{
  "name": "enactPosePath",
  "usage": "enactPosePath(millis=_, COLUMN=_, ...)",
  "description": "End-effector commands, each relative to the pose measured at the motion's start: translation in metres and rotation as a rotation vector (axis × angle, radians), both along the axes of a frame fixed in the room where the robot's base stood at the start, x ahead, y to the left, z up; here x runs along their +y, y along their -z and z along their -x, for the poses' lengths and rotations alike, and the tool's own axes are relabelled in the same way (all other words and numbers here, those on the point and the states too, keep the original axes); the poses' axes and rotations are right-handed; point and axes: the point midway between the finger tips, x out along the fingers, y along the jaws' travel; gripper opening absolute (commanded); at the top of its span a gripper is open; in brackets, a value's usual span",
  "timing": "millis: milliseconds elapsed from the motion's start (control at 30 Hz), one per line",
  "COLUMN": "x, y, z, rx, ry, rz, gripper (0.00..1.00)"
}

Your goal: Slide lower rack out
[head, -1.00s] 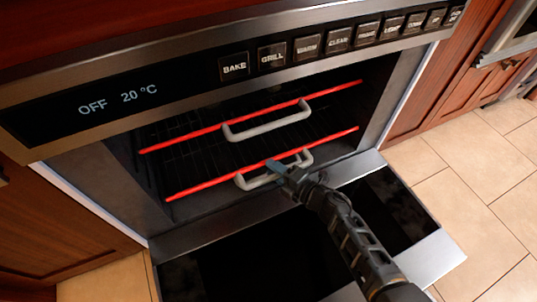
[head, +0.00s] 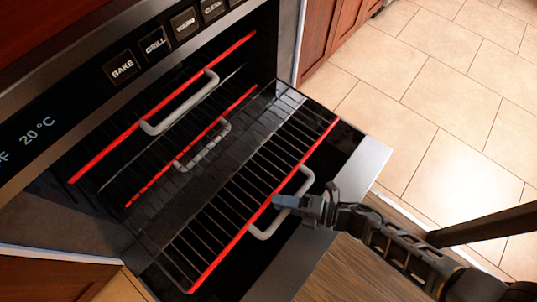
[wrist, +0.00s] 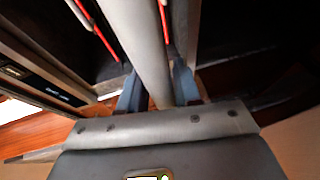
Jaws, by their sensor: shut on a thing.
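The lower rack (head: 241,233) is a black wire grid with a red front bar. It stands far out of the oven, above the open door. My gripper (head: 284,202) is shut on its grey handle (head: 257,234) near the middle. In the wrist view the blue fingertips (wrist: 156,90) lie on either side of the grey handle bar (wrist: 140,40). The upper rack (head: 112,147), with its own red bar and grey handle, sits inside the oven.
The oven door (head: 368,158) lies open below the rack. Another red bar and handle (head: 203,146) show through the wires; I cannot tell if they are a reflection. Buttons (head: 122,69) line the oven front. Tiled floor (head: 440,95) is clear on the right.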

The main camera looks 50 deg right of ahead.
Motion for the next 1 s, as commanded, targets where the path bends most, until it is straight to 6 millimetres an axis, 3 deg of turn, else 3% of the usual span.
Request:
enactPosePath(millis=33, x=-0.0006, y=0.0096, z=0.0120, rx=0.026, ry=0.005, rz=0.004, gripper=0.00)
enactPosePath(millis=100, x=-0.0006, y=0.0096, z=0.0166, rx=0.026, ry=0.005, rz=0.003, gripper=0.00)
enactPosePath(millis=533, x=0.0001, y=0.0093, z=0.0198, rx=0.024, ry=0.003, rz=0.004, gripper=0.00)
enactPosePath(millis=567, x=0.0001, y=0.0093, z=0.0198, rx=0.024, ry=0.003, rz=0.004, gripper=0.33)
enactPosePath(millis=600, x=0.0002, y=0.0090, z=0.0195, rx=0.024, ry=0.003, rz=0.003, gripper=0.37)
enactPosePath(millis=700, x=0.0002, y=0.0081, z=0.0186, rx=0.021, ry=0.004, rz=0.003, gripper=0.46)
enactPosePath(millis=1000, x=0.0002, y=0.0050, z=0.0161, rx=0.014, ry=0.003, rz=0.002, gripper=0.46)
